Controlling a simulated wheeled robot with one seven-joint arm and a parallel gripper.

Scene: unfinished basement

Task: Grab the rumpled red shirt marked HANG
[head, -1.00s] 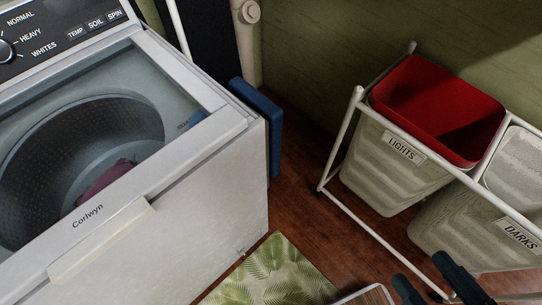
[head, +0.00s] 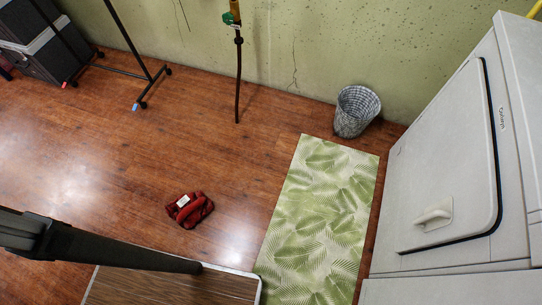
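The rumpled red shirt (head: 198,213) lies bunched on the wooden floor, left of the green leaf-patterned mat. A small white tag shows on its upper left side, but its writing is too small to read. Nothing touches the shirt. My gripper is not in this view, so whether it is open or shut does not show.
The leaf-patterned mat (head: 312,225) runs in front of a white front-door appliance (head: 450,175) at right. A wire basket (head: 356,111) stands by the wall. A black wheeled rack (head: 130,45) and dark bins (head: 45,50) are upper left. Floor around the shirt is clear.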

